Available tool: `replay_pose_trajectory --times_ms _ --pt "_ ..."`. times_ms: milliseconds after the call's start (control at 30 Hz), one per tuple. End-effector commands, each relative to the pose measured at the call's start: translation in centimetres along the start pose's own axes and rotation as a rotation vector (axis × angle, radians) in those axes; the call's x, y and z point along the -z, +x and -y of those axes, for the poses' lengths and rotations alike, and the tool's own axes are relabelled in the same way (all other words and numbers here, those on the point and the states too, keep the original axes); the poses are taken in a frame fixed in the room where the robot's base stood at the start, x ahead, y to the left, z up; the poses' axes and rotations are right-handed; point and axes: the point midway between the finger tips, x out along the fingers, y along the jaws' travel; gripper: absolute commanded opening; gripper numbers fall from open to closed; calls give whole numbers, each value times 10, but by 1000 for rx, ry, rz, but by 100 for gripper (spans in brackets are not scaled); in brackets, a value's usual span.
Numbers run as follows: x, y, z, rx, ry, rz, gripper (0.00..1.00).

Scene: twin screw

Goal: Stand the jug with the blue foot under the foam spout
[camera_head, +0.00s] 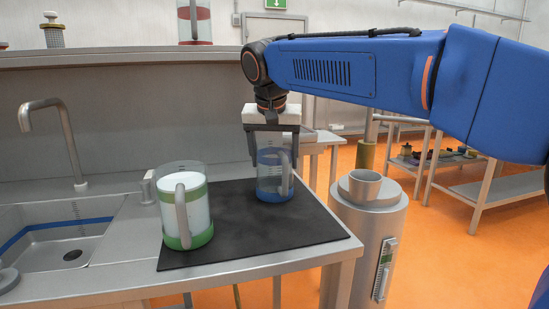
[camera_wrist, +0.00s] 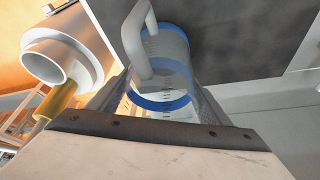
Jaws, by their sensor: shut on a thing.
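The jug with the blue foot (camera_head: 274,178) is clear and looks empty. It stands upright on or just over the black mat (camera_head: 245,240); I cannot tell if it touches. My gripper (camera_head: 271,150) comes down from above with one finger on each side of the jug and is shut on it. In the wrist view the jug's blue rings and handle (camera_wrist: 158,62) show between the fingers (camera_wrist: 160,100). I cannot say for sure which part is the foam spout; a bent metal spout (camera_head: 58,135) stands over the sink at the left.
A jug with a green foot (camera_head: 184,208), full of white stuff, stands on the mat's left part. A grey cylinder with a cup-like top (camera_head: 366,187) stands right of the counter. A red-banded jug (camera_head: 194,22) sits on the upper shelf. The mat's front right is clear.

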Motion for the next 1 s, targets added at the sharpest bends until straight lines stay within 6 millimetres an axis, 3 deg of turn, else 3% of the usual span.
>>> replay_pose_trajectory --times_ms 267,300,367,767,1000 --pt "-1 2 0 0 0 0 46" --pt "-1 2 0 0 0 0 77" --pt "-1 2 0 0 0 0 91" --pt "0 -3 0 0 0 0 91" --pt "0 -39 1 2 -1 -2 91"
